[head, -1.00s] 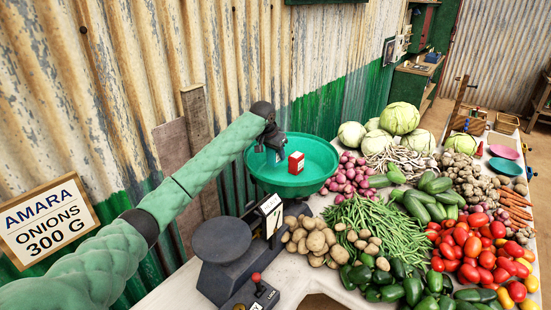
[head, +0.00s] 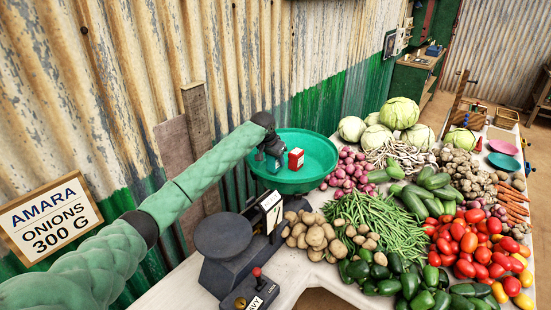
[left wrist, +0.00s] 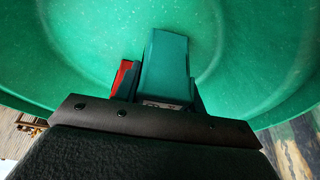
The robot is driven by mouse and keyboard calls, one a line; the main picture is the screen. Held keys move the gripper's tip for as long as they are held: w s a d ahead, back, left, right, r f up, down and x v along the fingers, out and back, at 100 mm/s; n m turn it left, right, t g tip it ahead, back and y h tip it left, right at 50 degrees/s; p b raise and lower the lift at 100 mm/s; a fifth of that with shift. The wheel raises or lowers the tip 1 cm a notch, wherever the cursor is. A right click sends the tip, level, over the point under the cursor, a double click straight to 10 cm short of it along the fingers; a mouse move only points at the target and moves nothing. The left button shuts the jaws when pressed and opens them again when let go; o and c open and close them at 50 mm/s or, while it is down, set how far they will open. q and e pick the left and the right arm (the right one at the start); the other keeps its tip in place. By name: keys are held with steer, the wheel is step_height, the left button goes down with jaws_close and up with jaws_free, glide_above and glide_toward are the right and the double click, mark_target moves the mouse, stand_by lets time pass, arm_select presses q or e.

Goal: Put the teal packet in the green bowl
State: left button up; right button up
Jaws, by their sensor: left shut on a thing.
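The green bowl (head: 318,150) stands at the back of the stall by the wall. My left gripper (head: 273,164) reaches over its left side, pointing down into it. In the left wrist view the teal packet (left wrist: 165,68) is between my left fingers, with the green bowl (left wrist: 85,40) filling the view behind it. The packet (head: 277,166) shows only slightly in the head view. I cannot tell whether it touches the bowl's bottom. A red and white packet (head: 296,158) sits inside the bowl, just right of the gripper. My right gripper is in neither view.
A black scale (head: 224,238) stands in front of the bowl. Potatoes (head: 318,238), onions (head: 352,170) and green beans (head: 380,222) lie close to its right. The corrugated wall (head: 240,60) is right behind. A sign (head: 50,218) hangs at left.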

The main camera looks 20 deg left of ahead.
arm_select(q)
steer(key=shift+f, duration=0.4)
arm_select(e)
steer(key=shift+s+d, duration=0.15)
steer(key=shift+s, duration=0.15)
arm_select(q)
steer(key=o, duration=1)
steer(key=shift+c, duration=0.2)
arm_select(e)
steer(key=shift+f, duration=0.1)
arm_select(q)
steer(key=shift+r, duration=0.1)
steer(key=shift+r, duration=0.35)
steer(key=b+v, duration=0.2)
steer(key=v, duration=0.2)
steer(key=d+b+v, duration=0.1)
steer(key=b+v, duration=0.1)
steer(key=v, duration=0.6)
steer(key=shift+a+r, duration=0.15)
steer(key=shift+a, duration=0.3)
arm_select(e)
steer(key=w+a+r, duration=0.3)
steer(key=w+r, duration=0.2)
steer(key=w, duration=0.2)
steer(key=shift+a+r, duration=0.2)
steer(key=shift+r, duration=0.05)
